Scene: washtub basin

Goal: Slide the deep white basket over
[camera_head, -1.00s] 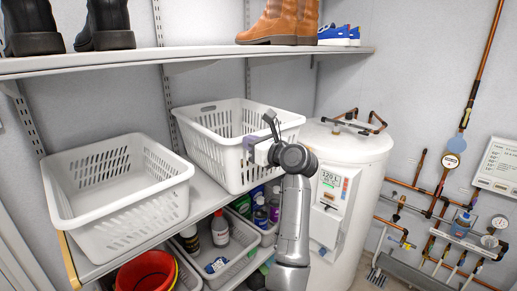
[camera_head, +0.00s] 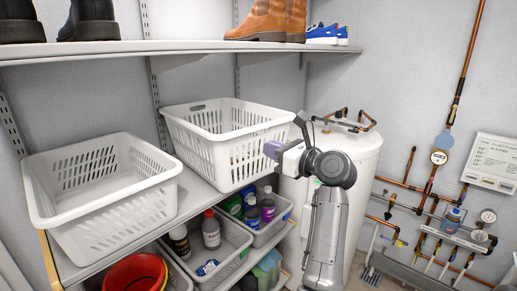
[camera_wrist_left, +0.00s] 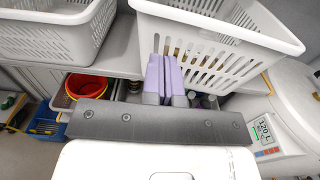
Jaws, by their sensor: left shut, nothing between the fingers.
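The deep white basket (camera_head: 218,163), slotted and open at the top, stands upright on the middle shelf, at its right end beside the water heater. It also shows in the left wrist view (camera_wrist_left: 222,27), its slotted wall behind my fingertips. My left gripper (camera_head: 271,150) is at the basket's front right side, below the rim, outside the wall. Its purple fingers (camera_wrist_left: 164,75) are together with nothing between them. I cannot tell whether the fingertips touch the wall. My right gripper is in neither view.
A shallower white basket (camera_head: 112,222) stands left on the same shelf (camera_head: 188,200), with a gap between the baskets. Below are bins of bottles and a red bucket (camera_head: 136,273). The upper shelf (camera_head: 190,47) holds shoes. The white water heater (camera_head: 350,160) stands right.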

